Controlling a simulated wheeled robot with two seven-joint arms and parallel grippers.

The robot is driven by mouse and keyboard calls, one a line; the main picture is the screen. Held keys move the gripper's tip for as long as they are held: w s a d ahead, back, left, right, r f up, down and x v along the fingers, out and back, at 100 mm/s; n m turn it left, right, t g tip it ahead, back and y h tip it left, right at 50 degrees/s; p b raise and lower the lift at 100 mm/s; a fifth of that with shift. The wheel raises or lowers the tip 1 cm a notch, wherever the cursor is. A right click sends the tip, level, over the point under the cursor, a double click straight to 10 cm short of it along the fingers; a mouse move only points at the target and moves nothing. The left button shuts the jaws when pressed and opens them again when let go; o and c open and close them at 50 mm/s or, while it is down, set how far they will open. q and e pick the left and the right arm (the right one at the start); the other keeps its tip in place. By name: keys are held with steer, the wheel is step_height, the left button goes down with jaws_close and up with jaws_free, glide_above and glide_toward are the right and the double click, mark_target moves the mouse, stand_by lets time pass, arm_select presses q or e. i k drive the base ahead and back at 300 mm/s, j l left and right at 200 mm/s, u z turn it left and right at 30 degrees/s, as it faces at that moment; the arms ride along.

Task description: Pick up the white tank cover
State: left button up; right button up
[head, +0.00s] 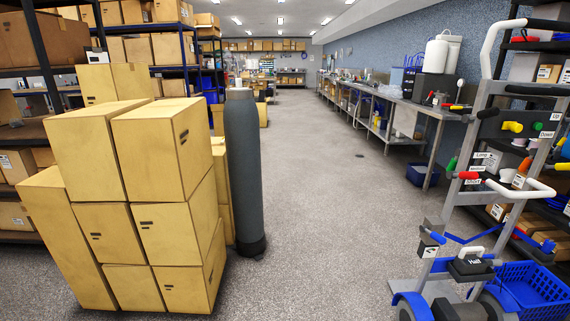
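No thing is plainly a white tank cover from here. A white rounded canister (437,54) stands on a dark box on the right bench, with a second white container (452,50) beside it. Whether either has a separate cover cannot be told. A tall dark grey cylinder (244,170) stands upright on the floor beside the boxes, with a small pale top. Neither of my grippers is in view.
Stacked cardboard boxes (160,220) stand at the left, with loaded shelves behind. A grey wheeled cart (493,130) with white handles, colored grips and a blue basket (531,290) stands at the right. The metal bench (420,104) lines the right wall. The middle aisle (320,200) is clear.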

mark_target(239, 84)
steer(key=i+l, duration=0.1)
steer(key=i, duration=0.8)
steer(key=i+l, duration=0.15)
steer(key=i, duration=0.8)
